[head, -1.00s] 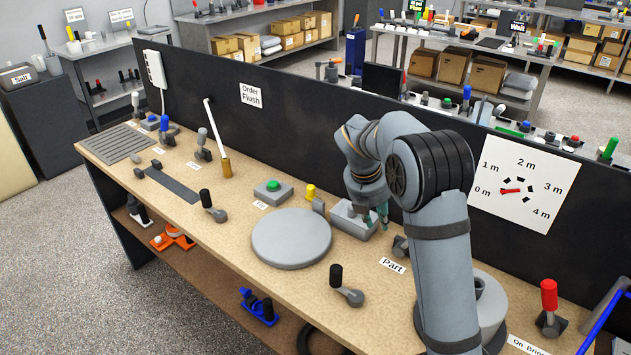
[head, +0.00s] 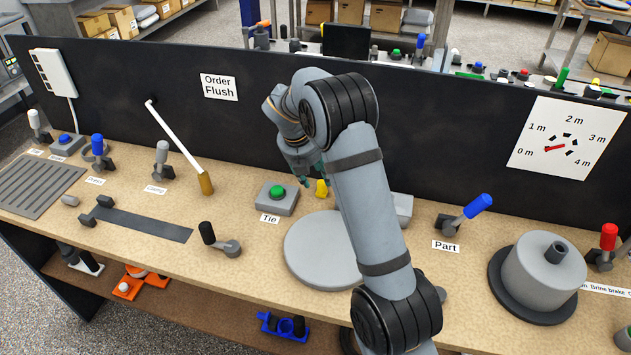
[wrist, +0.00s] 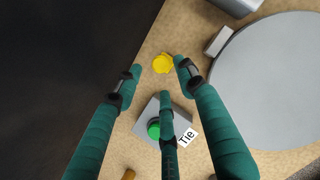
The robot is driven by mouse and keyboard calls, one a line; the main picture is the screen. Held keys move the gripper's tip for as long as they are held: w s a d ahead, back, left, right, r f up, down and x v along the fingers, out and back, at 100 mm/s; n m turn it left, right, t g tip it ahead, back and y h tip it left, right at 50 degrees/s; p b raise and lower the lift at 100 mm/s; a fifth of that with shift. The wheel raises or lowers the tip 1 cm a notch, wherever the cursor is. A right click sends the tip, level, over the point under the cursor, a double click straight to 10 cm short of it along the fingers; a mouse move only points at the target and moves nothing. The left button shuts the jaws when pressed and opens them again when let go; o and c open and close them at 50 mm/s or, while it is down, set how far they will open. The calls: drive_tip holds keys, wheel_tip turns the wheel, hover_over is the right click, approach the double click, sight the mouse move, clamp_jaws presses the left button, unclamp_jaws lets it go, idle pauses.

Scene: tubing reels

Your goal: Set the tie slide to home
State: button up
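A small yellow piece (head: 322,188) stands on the bench just right of the grey Tie box (head: 283,209) with its green button (head: 277,192). A "Tie" label (head: 270,218) lies in front of the box. Which part is the tie slide is not marked. My gripper (head: 310,176) hangs above the box and the yellow piece, beside the black back panel. In the wrist view its teal fingers (wrist: 158,72) are spread and hold nothing. The yellow piece (wrist: 162,63) shows below and between the fingertips; one finger partly covers the green button (wrist: 153,129).
A large grey disc (head: 318,250) lies right of the Tie box. A small grey block (wrist: 219,40) stands between the disc and the yellow piece. A black-handled lever (head: 215,240) is at front left, a white rod (head: 175,140) leans behind. The blue-handled Part lever (head: 468,215) is right.

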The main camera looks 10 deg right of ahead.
sight(321, 182)
drive_tip(key=x, duration=0.3)
drive_tip(key=shift+d+f, duration=0.3)
drive_tip(key=shift+d, duration=0.1)
drive_tip(key=shift+w+f, duration=0.15)
drive_tip(key=shift+f, duration=0.2)
clamp_jaws()
